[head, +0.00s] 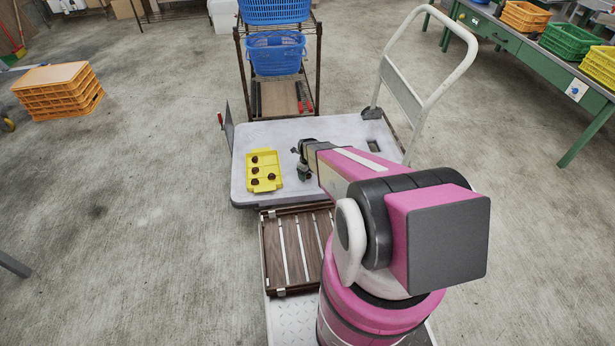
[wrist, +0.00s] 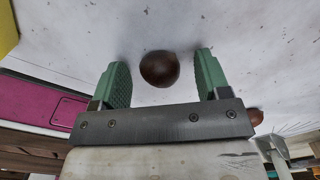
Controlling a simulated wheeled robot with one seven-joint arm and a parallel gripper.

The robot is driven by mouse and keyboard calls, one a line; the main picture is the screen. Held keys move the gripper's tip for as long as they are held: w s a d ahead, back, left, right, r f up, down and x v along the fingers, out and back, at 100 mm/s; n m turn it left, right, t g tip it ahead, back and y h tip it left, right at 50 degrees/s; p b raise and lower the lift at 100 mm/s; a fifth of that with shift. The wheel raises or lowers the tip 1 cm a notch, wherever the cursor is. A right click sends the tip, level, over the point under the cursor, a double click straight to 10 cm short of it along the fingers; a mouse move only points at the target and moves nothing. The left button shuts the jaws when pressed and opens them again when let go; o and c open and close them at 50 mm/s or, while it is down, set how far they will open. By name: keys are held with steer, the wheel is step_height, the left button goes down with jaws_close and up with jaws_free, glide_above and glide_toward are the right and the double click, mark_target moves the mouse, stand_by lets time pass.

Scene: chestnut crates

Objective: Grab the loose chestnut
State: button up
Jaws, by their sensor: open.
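In the wrist view a dark brown chestnut (wrist: 160,69) lies on the pale platform between the two green fingers of my gripper (wrist: 161,65). The fingers stand apart, with a gap on each side of the chestnut. In the head view my gripper (head: 302,172) is low over the white cart platform (head: 345,132), right of the yellow tray (head: 264,184). The chestnut between the fingers cannot be made out there. A second reddish-brown thing (wrist: 257,117), perhaps another chestnut, shows partly behind the right finger's base.
The yellow tray holds several chestnuts and its edge also shows in the wrist view (wrist: 7,30). A pale cart handle (head: 427,95) rises at right. A rack with blue baskets (head: 275,54) stands behind.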

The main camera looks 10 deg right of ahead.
steer(key=shift+f, duration=0.1)
steer(key=c, duration=1)
